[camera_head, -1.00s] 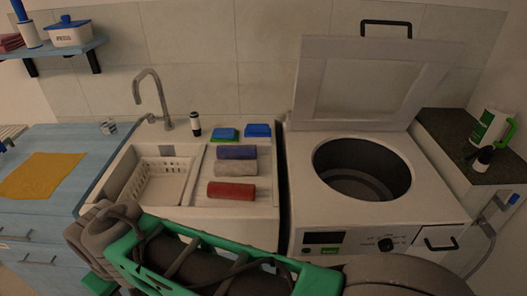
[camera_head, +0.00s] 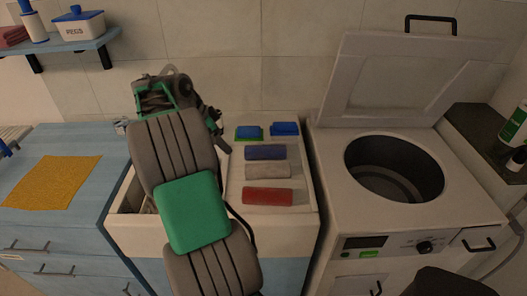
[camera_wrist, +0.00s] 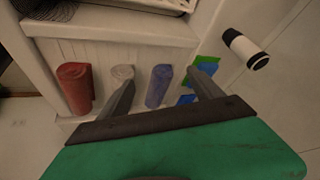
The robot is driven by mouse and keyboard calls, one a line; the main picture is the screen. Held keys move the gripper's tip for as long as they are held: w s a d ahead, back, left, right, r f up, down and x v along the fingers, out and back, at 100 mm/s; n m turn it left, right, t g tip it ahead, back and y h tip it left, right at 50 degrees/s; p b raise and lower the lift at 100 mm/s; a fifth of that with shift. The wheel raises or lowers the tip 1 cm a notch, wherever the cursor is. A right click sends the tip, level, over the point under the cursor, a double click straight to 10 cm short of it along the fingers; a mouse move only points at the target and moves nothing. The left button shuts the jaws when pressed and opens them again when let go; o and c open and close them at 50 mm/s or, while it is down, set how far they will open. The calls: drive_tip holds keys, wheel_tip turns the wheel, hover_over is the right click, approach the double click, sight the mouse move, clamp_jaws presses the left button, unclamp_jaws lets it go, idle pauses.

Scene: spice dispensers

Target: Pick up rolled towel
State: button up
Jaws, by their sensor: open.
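Three rolled towels lie side by side on the ribbed drainboard right of the sink. The red one (camera_head: 267,197) is nearest, the grey one (camera_head: 268,171) is in the middle and the blue one (camera_head: 266,152) is farthest. In the wrist view the red towel (camera_wrist: 75,88), the blue towel (camera_wrist: 159,86) and the partly hidden grey towel (camera_wrist: 121,76) show beyond the fingers. My gripper (camera_wrist: 162,80) is open and empty. In that view the blue towel appears between its fingers, the grey one behind the left finger. I see no contact.
Blue-and-green sponges (camera_head: 249,132) lie behind the towels; a second blue one (camera_head: 285,128) is beside them. A black-and-white bottle (camera_wrist: 245,48) stands nearby. The open washing machine (camera_head: 340,215) is at right. My arm hides most of the sink and faucet.

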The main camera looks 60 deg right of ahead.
sight(262, 148)
drive_tip(key=s+d+f+m, duration=0.1)
drive_tip(key=s+d+m, duration=0.1)
drive_tip(key=s+d+f+m+g, duration=0.1)
drive_tip(key=s+d+m, duration=0.1)
drive_tip(key=s+d, duration=0.1)
drive_tip(key=s+d+f+m+g, duration=0.1)
drive_tip(key=s+d+m, duration=0.1)
drive_tip(key=d, duration=0.1)
drive_tip(key=shift+s+d+f+y, duration=0.1)
drive_tip(key=shift+s+y, duration=0.2)
drive_tip(key=x, duration=0.7)
drive_tip(key=shift+s+f+p, duration=0.1)
drive_tip(key=shift+p, duration=0.25)
drive_tip(key=shift+c, duration=0.4)
clamp_jaws()
